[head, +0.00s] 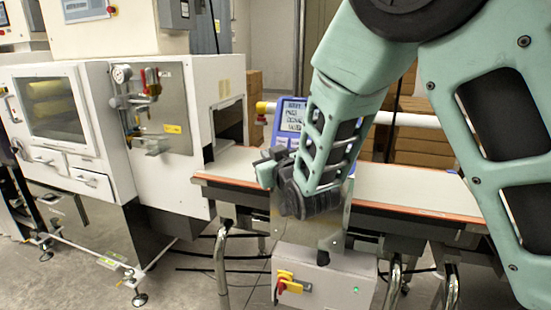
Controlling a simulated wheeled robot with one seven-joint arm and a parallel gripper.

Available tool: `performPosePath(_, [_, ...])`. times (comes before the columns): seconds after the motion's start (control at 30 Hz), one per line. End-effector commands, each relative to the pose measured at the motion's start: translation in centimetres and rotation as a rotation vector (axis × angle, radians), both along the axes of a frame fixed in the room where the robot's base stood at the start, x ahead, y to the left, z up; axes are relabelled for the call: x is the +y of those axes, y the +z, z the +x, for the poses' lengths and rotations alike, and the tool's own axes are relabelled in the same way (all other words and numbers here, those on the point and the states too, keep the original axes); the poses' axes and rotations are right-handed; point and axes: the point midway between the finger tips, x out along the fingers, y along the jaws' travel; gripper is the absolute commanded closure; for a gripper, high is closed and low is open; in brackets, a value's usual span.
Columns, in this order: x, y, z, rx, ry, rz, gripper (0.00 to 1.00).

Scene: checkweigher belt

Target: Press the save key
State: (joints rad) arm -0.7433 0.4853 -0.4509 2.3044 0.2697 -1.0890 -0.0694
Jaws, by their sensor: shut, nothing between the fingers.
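My gripper (268,166) is at the end of the teal arm, over the near side of the belt, and it is shut and empty. Part of it is hidden behind my own wrist. A blue-framed panel (286,112) with lines of dark lettering stands just behind and above the gripper. My forearm covers its right side. I cannot make out a save key on it or anywhere else, and I cannot tell whether the gripper touches anything.
The conveyor belt (405,190) runs right from the white machine cabinet (190,175). Below it hangs a grey control box (330,282) with a red and yellow switch (291,283). Cardboard boxes (425,146) are stacked behind. Metal legs stand under the belt.

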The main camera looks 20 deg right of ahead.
Motion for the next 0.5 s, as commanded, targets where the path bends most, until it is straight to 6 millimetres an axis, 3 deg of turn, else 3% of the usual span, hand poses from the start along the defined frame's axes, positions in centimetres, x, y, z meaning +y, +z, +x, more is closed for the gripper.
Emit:
performPosePath(0.27, [-0.1,-0.2,0.1,0.002,0.001,0.001,1.0])
performPosePath(0.5, [-1.3,-1.4,1.8,0.002,-0.001,0.0,1.0])
